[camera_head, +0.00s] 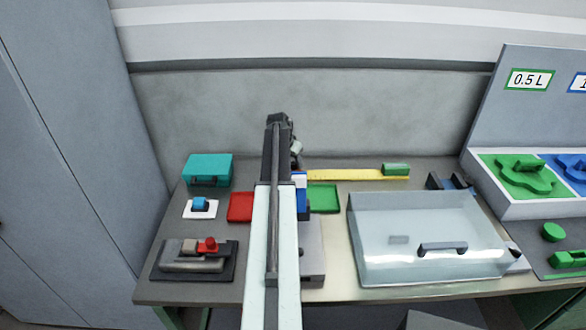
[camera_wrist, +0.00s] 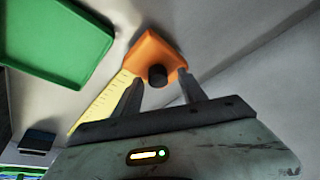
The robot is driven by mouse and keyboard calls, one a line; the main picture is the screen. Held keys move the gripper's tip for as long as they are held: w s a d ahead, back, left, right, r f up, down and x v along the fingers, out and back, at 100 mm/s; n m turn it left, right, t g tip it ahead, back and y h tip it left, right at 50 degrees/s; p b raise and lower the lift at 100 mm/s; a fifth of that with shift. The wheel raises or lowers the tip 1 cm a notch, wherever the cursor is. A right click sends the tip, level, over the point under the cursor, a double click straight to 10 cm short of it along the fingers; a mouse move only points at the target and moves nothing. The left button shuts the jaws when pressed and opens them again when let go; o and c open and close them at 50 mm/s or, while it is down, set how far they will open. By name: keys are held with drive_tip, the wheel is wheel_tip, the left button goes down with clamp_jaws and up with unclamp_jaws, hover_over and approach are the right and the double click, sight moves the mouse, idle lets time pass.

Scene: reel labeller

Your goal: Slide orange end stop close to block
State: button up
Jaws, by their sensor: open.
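The orange end stop (camera_wrist: 150,50) shows in the wrist view at the end of a yellow marked rule (camera_wrist: 103,101), with a dark round knob (camera_wrist: 157,75) facing me. My gripper (camera_wrist: 161,77) is open, its two fingers on either side of the knob; I cannot tell whether they touch it. In the head view my arm hides the end stop and the left part of the yellow rule (camera_head: 340,175). A green block (camera_head: 396,169) sits at the right end of the rule, well to the right of my arm.
A green tray (camera_head: 323,197) lies just in front of the rule, also in the wrist view (camera_wrist: 55,38). A red tray (camera_head: 241,207) and teal box (camera_head: 208,169) are to the left. A clear-lidded case (camera_head: 430,235) fills the front right. The wall is close behind.

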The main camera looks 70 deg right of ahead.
clamp_jaws()
drive_tip(key=shift+w, duration=0.2)
idle(1.1)
